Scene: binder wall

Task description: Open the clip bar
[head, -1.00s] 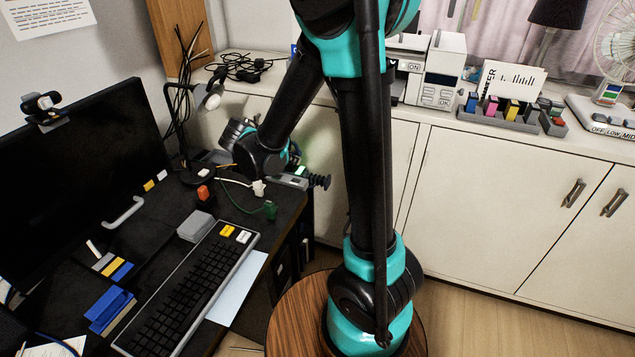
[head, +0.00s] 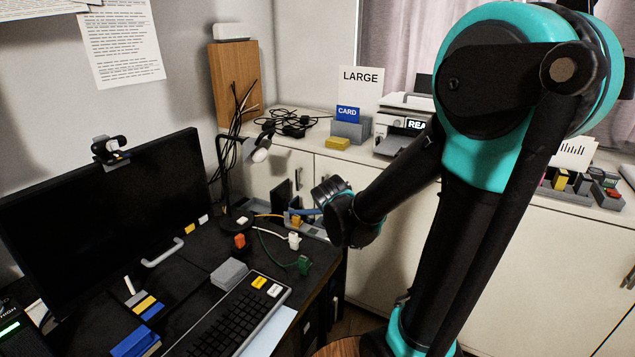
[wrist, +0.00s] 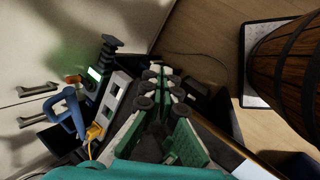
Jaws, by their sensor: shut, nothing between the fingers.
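My gripper (wrist: 162,78) shows in the wrist view with its fingers together, green pads on both sides and nothing between them. It points over the gap beside the desk and cabinets. In the head view my wrist hangs near the desk's back right corner, and the fingers cannot be made out. No part is clearly recognisable as the clip bar.
The desk holds a monitor (head: 105,215), a keyboard (head: 228,322), a lamp (head: 258,152) and loose plugs on cables, including a green one (head: 304,265). White cabinets (head: 390,215) stand behind. A wooden barrel (wrist: 290,70) stands at right in the wrist view, with bare floor beside it.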

